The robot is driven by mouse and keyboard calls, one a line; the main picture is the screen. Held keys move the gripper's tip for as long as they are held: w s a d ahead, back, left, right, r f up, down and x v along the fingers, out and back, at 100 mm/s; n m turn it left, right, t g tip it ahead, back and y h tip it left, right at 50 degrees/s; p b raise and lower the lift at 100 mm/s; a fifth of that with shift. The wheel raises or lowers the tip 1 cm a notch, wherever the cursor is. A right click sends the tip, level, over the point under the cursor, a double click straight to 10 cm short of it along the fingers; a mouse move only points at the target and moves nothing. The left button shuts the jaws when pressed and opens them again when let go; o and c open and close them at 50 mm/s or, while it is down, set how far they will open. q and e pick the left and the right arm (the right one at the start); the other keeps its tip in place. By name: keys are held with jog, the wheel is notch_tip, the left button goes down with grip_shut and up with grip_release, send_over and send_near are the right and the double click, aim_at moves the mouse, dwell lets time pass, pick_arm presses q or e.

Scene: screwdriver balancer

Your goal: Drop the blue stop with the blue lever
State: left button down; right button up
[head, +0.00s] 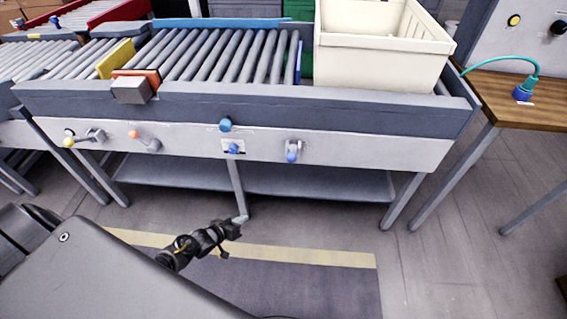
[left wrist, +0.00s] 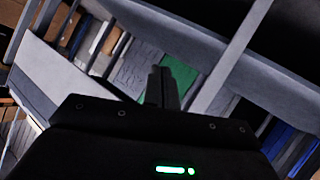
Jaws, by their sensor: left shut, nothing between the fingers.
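The blue stop (head: 299,62) is a thin upright blue plate between the rollers, just left of the cream bin. The blue lever (head: 292,155) sits on the front panel below, a grey mount with a blue knob hanging down. My left gripper (head: 239,220) is low in front of the conveyor, below and left of the lever, apart from it and touching nothing. Its fingers show together in the left wrist view (left wrist: 160,85), shut and empty. My right gripper is not in view.
The front panel also carries a round blue knob (head: 225,125), a small blue switch (head: 233,148), an orange lever (head: 143,141) and a yellow lever (head: 82,139). A cream bin (head: 385,60) stands on the conveyor. A lower shelf (head: 320,184) lies under it. The floor in front is clear.

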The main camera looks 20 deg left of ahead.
pick_arm(q)
jog(key=w+r+t+h+b, duration=0.3)
jog(key=w+r+b, duration=0.1)
jog(key=w+r, duration=0.45)
notch_tip(320, 180, up, 13)
jog(key=w+d+m+t+h+b, duration=0.1)
jog(key=w+m+h+b, duration=0.2)
jog(key=h, duration=0.4)
jog(key=m+g+h+b, duration=0.2)
jog(key=g+h+b, duration=0.1)
jog(key=h+b, duration=0.15)
send_near(292, 153)
jog(key=w+a+r, duration=0.2)
jog(key=a+r, duration=0.1)
jog(key=a, duration=0.1)
jog(key=shift+a+f+h+p, duration=0.1)
jog(key=shift+h+p, duration=0.25)
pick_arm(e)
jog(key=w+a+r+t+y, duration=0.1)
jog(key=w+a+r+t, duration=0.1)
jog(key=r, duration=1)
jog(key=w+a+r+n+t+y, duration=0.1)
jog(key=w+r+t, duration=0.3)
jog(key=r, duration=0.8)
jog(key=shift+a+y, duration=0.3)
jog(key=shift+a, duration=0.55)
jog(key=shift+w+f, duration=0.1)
